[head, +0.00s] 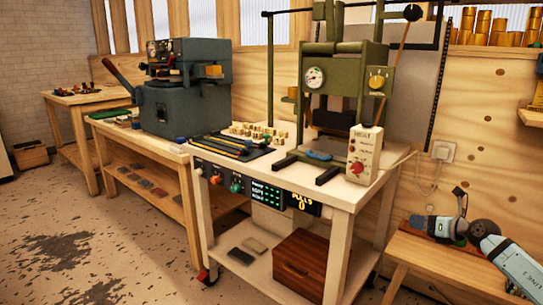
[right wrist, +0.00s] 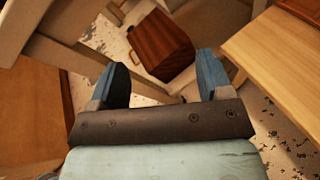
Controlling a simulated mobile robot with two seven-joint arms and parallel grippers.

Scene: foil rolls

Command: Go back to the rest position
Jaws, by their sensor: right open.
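My right gripper (head: 443,212) is at the right of the head view, above a small light wooden table. Its arm comes in from the lower right. In the right wrist view its two blue fingers (right wrist: 162,75) stand wide apart with nothing between them. Beyond them, the brown wooden box (right wrist: 162,45) shows on the lower shelf of the white bench. My left gripper is not in view.
A green press (head: 345,60) stands on the white bench (head: 345,187), with the brown box (head: 301,264) below. The small wooden table (head: 455,262) is under my right gripper. Gold rolls (head: 484,22) stand at the upper right. Floor at lower left is clear.

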